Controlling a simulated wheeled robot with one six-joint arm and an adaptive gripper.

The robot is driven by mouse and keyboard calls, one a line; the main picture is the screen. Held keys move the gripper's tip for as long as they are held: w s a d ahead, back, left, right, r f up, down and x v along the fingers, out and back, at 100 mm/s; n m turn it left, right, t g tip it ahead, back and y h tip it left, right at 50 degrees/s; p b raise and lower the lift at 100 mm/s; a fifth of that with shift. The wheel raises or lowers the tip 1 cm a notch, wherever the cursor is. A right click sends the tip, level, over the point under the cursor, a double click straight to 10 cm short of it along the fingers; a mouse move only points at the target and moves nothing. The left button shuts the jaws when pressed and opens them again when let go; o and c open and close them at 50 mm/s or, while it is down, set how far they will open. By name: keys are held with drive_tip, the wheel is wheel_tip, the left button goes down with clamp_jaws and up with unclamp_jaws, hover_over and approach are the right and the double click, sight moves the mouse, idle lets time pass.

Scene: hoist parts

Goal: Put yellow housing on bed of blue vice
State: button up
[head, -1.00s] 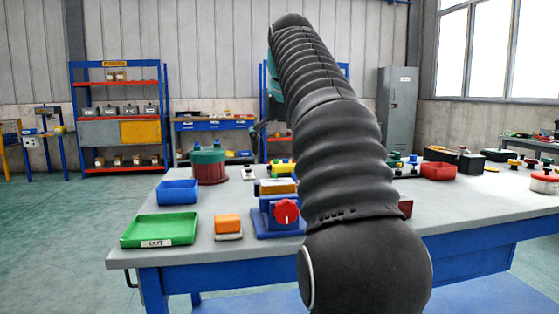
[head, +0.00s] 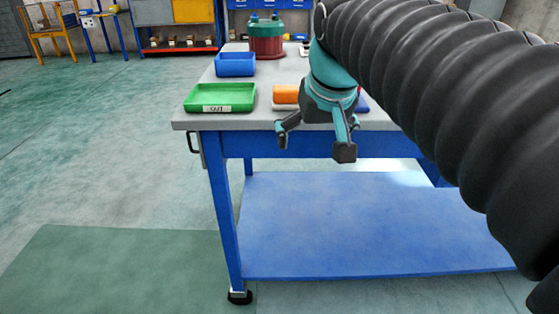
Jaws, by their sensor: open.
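My gripper (head: 314,140) is open and empty, with its two fingers spread and pointing down in front of the table's near edge. The blue vice (head: 362,104) is almost wholly hidden behind my gripper and arm; only a small blue patch shows at the right of the gripper. The yellow housing is not visible now. A second earlier, a yellow block showed at or just behind the top of the vice; whether it rested on it I cannot tell.
An orange block (head: 286,95) on a pale base sits just behind the gripper. A green OUT tray (head: 220,104), a blue bin (head: 235,64) and a red-and-green drum (head: 266,42) stand on the grey tabletop. A blue lower shelf (head: 350,230) lies below. My arm covers the right side.

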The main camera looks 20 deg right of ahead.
drive_tip(key=s+a+f, duration=0.1)
drive_tip(key=s+f, duration=0.4)
drive_tip(key=f, duration=0.2)
drive_tip(key=s+a+f+n, duration=0.1)
drive_tip(key=s+a+f, duration=0.1)
drive_tip(key=s+f, duration=0.3)
wheel_tip(320, 180, down, 4)
drive_tip(key=shift+a+r, duration=0.2)
drive_tip(key=shift+r, duration=0.05)
